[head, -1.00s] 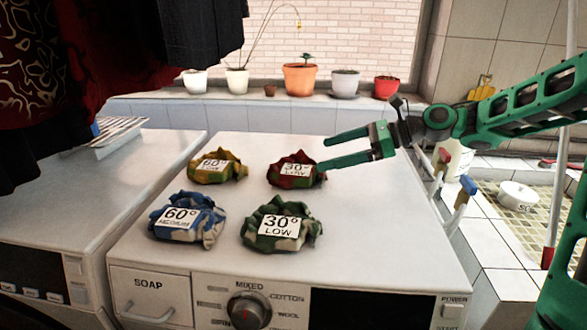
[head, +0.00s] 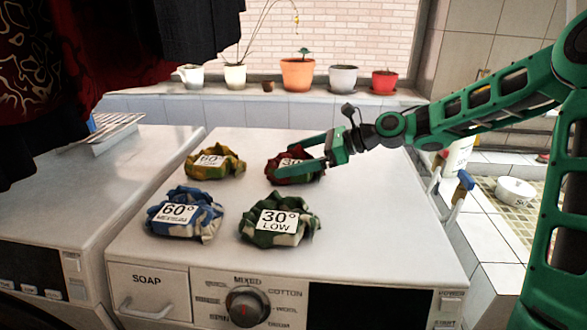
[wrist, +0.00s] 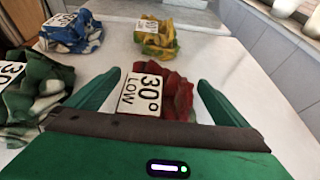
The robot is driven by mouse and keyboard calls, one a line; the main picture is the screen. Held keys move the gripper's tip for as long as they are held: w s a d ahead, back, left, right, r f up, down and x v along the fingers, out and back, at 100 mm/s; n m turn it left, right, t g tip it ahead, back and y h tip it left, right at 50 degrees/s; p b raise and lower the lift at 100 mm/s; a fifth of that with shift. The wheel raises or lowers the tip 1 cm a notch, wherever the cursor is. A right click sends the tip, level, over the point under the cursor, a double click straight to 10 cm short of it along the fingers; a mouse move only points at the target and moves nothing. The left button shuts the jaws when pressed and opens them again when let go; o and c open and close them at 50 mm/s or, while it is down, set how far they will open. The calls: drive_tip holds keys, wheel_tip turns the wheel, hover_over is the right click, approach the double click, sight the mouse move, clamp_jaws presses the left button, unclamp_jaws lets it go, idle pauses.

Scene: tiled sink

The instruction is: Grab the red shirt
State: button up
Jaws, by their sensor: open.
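The red shirt (head: 283,176) is a crumpled bundle with a white label, at the back right of the four-sided group on the white washing machine top. In the wrist view the red shirt (wrist: 180,95) shows its "30° LOW" label and sits between the two fingers. My gripper (head: 296,158) is open, with its fingers on either side of the red shirt, partly hiding it in the head view. In the wrist view my gripper (wrist: 160,90) has a gap on both sides of the shirt. I cannot tell whether either finger touches it.
A yellow bundle (head: 228,166), a blue bundle (head: 205,217) and a green camouflage bundle (head: 290,228) lie nearby on the washing machine (head: 345,230). Flower pots line the back ledge. Dark clothes (head: 60,60) hang at upper left. The machine's right side is clear.

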drive_tip(key=c, duration=1.1)
